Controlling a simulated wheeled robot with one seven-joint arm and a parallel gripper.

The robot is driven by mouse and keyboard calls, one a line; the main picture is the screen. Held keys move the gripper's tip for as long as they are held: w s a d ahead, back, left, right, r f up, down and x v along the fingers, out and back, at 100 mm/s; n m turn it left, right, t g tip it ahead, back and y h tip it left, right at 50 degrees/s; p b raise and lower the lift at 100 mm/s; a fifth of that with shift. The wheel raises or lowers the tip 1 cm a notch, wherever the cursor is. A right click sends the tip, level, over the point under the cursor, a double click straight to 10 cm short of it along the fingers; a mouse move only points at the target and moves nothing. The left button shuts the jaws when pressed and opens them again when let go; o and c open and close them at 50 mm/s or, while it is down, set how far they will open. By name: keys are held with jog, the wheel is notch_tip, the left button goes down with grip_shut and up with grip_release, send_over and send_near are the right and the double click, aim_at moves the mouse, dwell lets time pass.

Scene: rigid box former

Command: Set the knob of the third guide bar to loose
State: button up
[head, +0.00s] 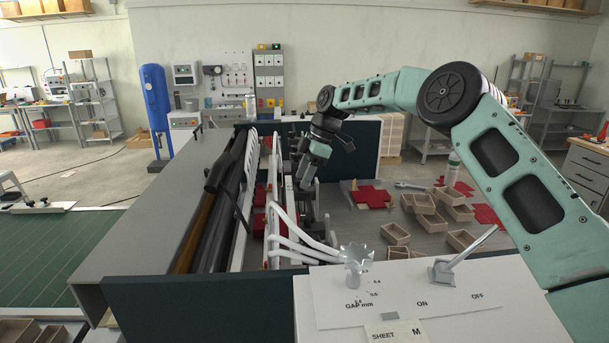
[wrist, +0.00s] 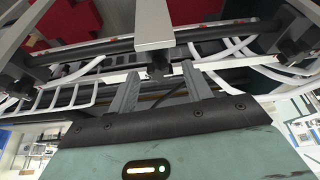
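In the wrist view, the two grey fingers of my gripper (wrist: 159,84) stand well apart with nothing held between them. A small dark knob-like part (wrist: 157,70) sits just beyond the fingertips, roughly centred on the gap, below a pale grey bar (wrist: 152,22). I cannot tell which guide bar it belongs to, or whether it is set loose or tight. In the head view, my gripper (head: 304,180) hangs over the machine's middle, among the rails and white curved guide strips (head: 292,240). The knobs are too small or hidden there.
The grey machine top (head: 185,170) lies left of the gripper. A control panel (head: 430,290) with a lever (head: 462,250) stands in front. Several small open boxes (head: 450,212) and red blanks (head: 372,196) lie on the table at right. Dark rails (wrist: 220,38) run close beyond the fingers.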

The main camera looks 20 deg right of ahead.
jog(key=shift+d+r+b, duration=0.25)
jog(key=shift+r+b, duration=0.1)
jog(key=shift+r, duration=0.1)
jog(key=v, duration=1.6)
jog(key=shift+r, duration=0.25)
jog(key=shift+a, duration=0.1)
